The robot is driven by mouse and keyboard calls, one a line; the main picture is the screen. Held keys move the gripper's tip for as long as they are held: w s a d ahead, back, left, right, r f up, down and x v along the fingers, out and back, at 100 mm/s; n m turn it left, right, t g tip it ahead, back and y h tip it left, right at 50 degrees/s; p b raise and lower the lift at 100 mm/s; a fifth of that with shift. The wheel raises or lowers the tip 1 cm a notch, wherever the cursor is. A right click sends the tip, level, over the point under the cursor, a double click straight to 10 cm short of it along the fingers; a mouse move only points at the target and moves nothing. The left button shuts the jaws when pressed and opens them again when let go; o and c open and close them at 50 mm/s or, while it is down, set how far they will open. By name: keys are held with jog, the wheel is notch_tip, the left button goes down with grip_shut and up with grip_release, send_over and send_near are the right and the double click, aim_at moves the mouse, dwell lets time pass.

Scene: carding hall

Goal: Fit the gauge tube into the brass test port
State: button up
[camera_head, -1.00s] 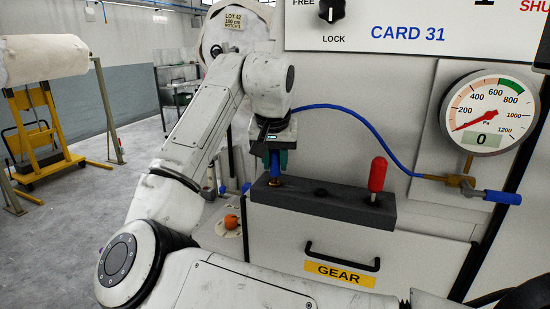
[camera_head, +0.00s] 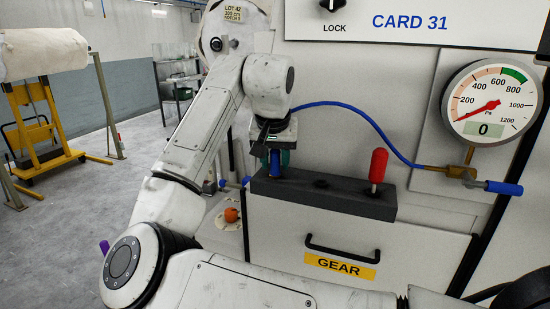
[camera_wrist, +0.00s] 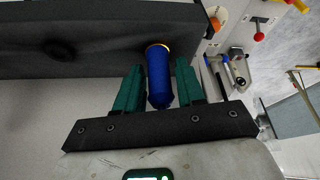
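My gripper (camera_wrist: 160,75) has two green fingers, one on each side of a blue cylindrical piece (camera_wrist: 159,80) with a brass collar. Narrow gaps seem to show on both sides, so the fingers look open around it. The piece stands in the left end of a dark block (camera_head: 335,198); it also shows under my gripper in the head view (camera_head: 275,163). A thin blue tube (camera_head: 372,128) runs from behind my gripper to a brass fitting (camera_head: 456,172) below the gauge (camera_head: 490,104), which reads 0. I cannot tell whether the tube joins the blue piece.
A red-knobbed lever (camera_head: 378,168) stands at the block's right end, with an empty-looking hole (camera_head: 321,184) between. A black handle (camera_head: 343,250) sticks out above the GEAR label. An orange knob (camera_head: 231,215) is left of the block. Open floor lies further left.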

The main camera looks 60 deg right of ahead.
jog(key=o, duration=0.3)
jog(key=b+v, duration=0.1)
jog(key=v, duration=0.9)
jog(key=shift+a+r+b, duration=0.15)
jog(key=shift+r+b, duration=0.15)
jog(key=shift+r, duration=0.1)
jog(key=shift+s+f, duration=0.1)
